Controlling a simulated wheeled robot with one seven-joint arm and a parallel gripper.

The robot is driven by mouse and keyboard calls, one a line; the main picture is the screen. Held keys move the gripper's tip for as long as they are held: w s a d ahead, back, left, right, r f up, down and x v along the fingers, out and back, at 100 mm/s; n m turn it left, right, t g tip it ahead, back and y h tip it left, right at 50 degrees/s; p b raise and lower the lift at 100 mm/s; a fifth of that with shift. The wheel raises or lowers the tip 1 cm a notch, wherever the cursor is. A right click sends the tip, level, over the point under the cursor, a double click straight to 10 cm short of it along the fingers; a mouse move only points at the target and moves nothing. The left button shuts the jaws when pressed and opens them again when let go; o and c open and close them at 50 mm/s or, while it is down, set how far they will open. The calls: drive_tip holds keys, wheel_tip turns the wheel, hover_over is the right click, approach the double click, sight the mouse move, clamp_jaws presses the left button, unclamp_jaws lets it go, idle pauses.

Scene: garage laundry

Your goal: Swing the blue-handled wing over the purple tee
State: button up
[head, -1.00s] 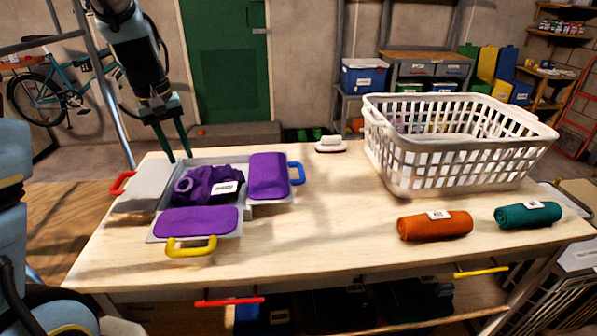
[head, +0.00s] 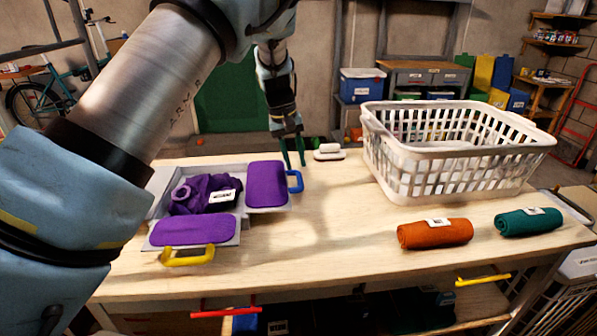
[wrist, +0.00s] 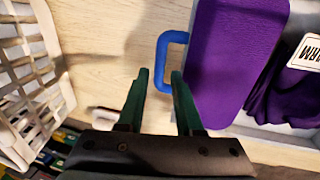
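The blue-handled wing (head: 266,186) lies flat and open at the right of the grey folding board (head: 243,228), its top purple. Its blue handle (head: 295,181) points right. The crumpled purple tee (head: 192,200), with a white label, lies in the board's centre. My gripper (head: 293,163) is open and empty just behind the blue handle. In the wrist view, my gripper (wrist: 158,76) has its fingers apart, and the blue handle (wrist: 163,58) is just ahead of their tips, with the wing (wrist: 232,50) to the right. The yellow-handled wing (head: 195,231) lies open in front.
A white basket (head: 450,150) stands at the right of the table. A rolled orange cloth (head: 434,233) and a rolled teal cloth (head: 528,222) lie at the front right. A white brush (head: 329,152) lies behind. The table's middle is clear.

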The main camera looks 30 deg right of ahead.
sight(299, 179)
drive_tip(key=shift+p+x, duration=0.55)
drive_tip(key=shift+x, duration=2.05)
clamp_jaws()
